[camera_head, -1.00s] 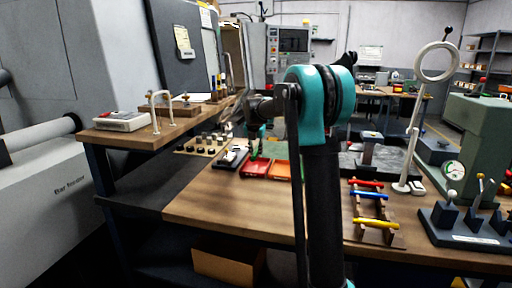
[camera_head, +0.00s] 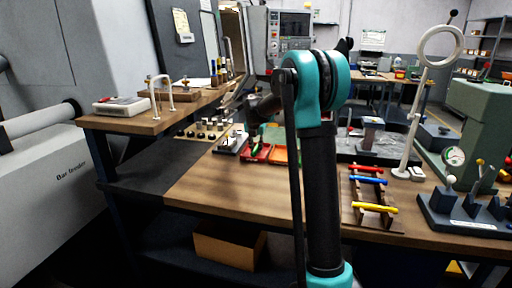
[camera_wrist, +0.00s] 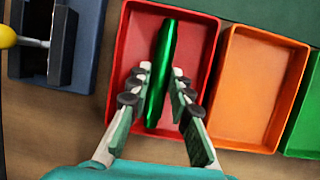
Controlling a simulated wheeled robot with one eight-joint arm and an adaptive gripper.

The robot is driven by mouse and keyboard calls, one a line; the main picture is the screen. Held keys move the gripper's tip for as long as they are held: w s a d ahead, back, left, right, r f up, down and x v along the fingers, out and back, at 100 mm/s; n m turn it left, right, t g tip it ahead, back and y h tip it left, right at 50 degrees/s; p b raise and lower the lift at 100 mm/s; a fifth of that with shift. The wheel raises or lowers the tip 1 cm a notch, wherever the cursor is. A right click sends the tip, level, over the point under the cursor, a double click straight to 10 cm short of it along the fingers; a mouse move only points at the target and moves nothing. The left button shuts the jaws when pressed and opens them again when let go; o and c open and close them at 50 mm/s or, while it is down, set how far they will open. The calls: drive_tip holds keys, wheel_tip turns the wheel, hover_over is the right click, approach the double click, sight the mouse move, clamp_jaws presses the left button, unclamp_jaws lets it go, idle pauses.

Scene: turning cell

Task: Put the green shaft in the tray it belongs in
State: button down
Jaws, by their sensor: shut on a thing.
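The green shaft (camera_wrist: 161,75) is between the fingers of my gripper (camera_wrist: 163,84) in the wrist view, lengthwise and slightly slanted. It overlaps the inside of the red tray (camera_wrist: 123,45). I cannot tell whether it touches the tray floor. The orange tray (camera_wrist: 232,95) is to the right and looks empty. A green tray (camera_wrist: 305,110) is cut off at the right edge. In the head view the red tray (camera_head: 262,157) and the orange tray (camera_head: 281,157) sit at the bench's back, and my arm partly hides that area.
A dark blue fixture (camera_wrist: 80,45) with a yellow knob stands left of the red tray. A rack (camera_head: 374,215) holds red, blue and yellow shafts on the right. A dial gauge stand (camera_head: 468,212) and magnifier (camera_head: 412,135) are farther right. The front bench top (camera_head: 235,192) is clear.

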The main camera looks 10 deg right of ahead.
drive_tip(key=c, duration=1.3)
unclamp_jaws()
drive_tip(key=v, duration=1.2)
drive_tip(key=shift+s, duration=0.1)
